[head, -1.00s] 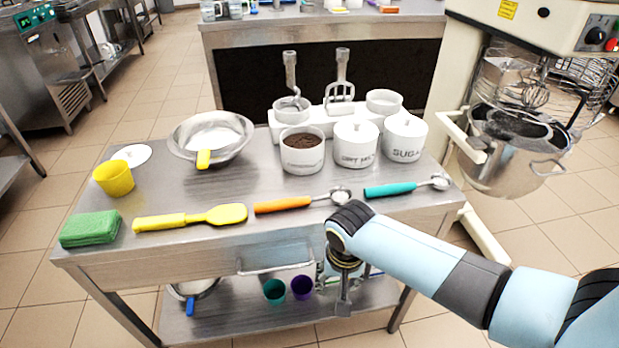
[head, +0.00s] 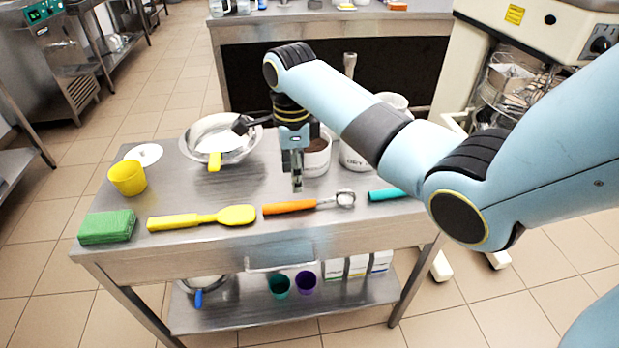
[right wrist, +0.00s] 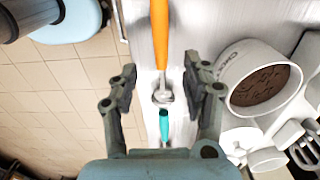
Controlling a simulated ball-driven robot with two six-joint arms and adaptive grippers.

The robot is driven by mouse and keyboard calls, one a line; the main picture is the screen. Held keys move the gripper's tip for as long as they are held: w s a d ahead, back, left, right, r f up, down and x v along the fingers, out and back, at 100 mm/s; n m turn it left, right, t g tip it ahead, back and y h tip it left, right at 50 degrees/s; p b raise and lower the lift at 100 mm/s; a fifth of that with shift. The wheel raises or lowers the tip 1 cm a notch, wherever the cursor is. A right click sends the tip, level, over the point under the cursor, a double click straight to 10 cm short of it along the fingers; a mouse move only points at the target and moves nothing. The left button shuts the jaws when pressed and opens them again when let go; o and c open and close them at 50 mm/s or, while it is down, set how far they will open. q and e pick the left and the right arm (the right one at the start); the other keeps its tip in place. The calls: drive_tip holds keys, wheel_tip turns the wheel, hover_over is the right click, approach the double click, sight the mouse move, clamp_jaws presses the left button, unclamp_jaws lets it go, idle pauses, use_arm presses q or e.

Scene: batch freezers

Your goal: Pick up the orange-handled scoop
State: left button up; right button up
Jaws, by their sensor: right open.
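The orange-handled scoop (head: 288,207) lies on the steel table near its front edge, with its metal bowl pointing right. My right gripper (head: 297,186) points down above the table, just above or slightly behind the orange handle in the head view. In the right wrist view the gripper (right wrist: 161,84) is open and empty. There the orange handle (right wrist: 160,32) and the metal bowl of the scoop run between the two spread fingers. I cannot tell the exact height of the fingertips over the scoop. My left gripper is in neither view.
A teal-handled scoop (head: 385,194) lies to the right, partly behind my right arm. A yellow spatula (head: 205,218) and green sponge (head: 106,227) lie to the left. A white canister of brown powder (right wrist: 262,85) stands close behind the scoop. A metal bowl (head: 190,142) sits further back.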

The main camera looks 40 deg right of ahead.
sight(294, 202)
wheel_tip(294, 202, down, 9)
drive_tip(key=shift+w+a+r+b, duration=0.15)
drive_tip(key=shift+b, duration=0.3)
clamp_jaws()
